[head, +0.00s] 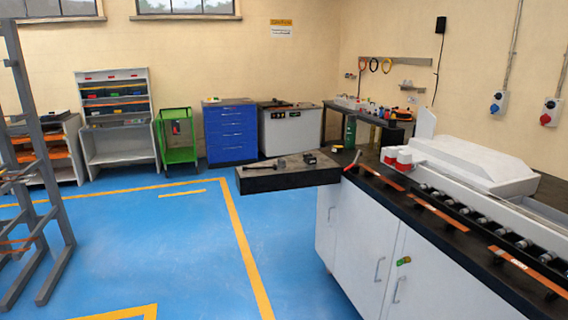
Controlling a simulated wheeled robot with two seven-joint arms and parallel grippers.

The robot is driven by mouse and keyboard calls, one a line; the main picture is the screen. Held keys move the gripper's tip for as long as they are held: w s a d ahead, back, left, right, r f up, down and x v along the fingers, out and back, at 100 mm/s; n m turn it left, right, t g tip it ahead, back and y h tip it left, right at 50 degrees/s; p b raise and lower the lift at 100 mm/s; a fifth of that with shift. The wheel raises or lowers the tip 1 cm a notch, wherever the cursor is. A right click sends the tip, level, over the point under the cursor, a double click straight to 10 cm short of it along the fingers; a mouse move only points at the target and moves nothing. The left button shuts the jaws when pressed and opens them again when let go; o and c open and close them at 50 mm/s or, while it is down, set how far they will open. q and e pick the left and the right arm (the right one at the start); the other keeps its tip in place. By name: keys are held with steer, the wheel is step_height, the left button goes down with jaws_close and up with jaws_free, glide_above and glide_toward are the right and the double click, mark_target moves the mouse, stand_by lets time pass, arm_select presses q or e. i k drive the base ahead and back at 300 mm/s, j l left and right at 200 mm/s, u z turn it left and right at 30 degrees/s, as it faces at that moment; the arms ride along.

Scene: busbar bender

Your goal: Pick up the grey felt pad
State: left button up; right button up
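I cannot make out the grey felt pad for certain in the head view. A small dark item (309,158) and a grey tool-like item (263,164) lie on a dark low bench top (290,181) in the middle; they are too small to identify. Neither of my grippers shows in the head view.
A white cabinet (350,230) with a black worktop (445,228), copper-coloured bars (434,212) and a roller track (470,212) fills the right. A grey rack (30,170) stands left. A green trolley (178,142) and blue drawers (230,132) stand behind. The blue floor (150,245) is open.

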mark_target(282, 162)
steer(key=i+j+z, duration=0.15)
steer(key=i, duration=0.3)
steer(key=i+j+z, duration=0.15)
steer(key=i+j, duration=0.15)
steer(key=i, duration=0.15)
steer(key=i+j+z, duration=0.15)
steer(key=i+j, duration=0.15)
steer(key=i, duration=0.1)
